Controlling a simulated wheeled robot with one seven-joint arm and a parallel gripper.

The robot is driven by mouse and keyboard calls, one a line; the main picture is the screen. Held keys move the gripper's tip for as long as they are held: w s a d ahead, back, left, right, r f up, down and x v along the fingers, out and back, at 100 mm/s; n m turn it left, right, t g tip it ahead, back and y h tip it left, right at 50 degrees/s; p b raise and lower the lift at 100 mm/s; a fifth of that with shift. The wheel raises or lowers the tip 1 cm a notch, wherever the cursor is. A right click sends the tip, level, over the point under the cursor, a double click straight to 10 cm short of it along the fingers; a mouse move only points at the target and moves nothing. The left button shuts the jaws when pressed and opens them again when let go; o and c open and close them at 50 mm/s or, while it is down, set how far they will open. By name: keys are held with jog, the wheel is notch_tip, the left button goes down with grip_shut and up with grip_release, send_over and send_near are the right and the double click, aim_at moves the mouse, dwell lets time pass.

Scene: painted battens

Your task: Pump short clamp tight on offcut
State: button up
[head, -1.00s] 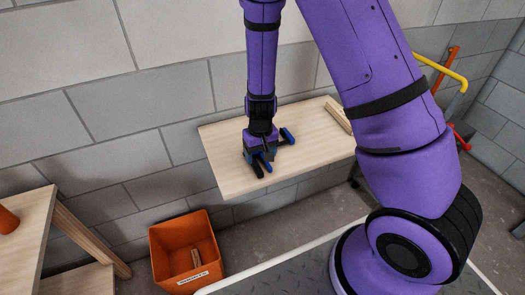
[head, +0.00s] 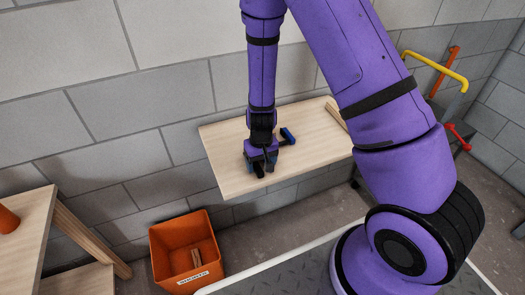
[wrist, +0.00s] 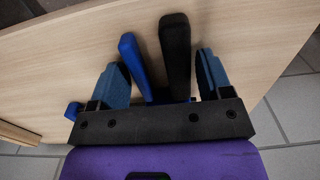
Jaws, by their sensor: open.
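The short clamp lies on the pale wooden bench top (head: 225,160); its blue end (head: 288,136) shows right of my gripper in the head view. In the wrist view its blue lever (wrist: 140,65) and black handle (wrist: 175,50) stand side by side between my fingers. My gripper (head: 261,165) is open, with one finger on each side of the two handles; it also shows in the wrist view (wrist: 163,78). I see gaps beside both handles. My gripper hides the clamp's middle. A pale wood strip (head: 336,114), possibly the offcut, lies at the bench's right, partly behind my arm.
An orange bin (head: 178,234) with wood pieces stands on the floor below the bench's front left. Another wooden bench (head: 30,215) with an orange object (head: 8,219) is at the far left. A block wall stands close behind. The bench's left part is clear.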

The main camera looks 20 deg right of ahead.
jog(key=shift+d, duration=0.1)
jog(key=shift+d, duration=0.1)
jog(key=shift+c, duration=0.4)
jog(key=c, duration=1.1)
jog(key=shift+c, duration=0.5)
jog(key=shift+a, duration=0.45)
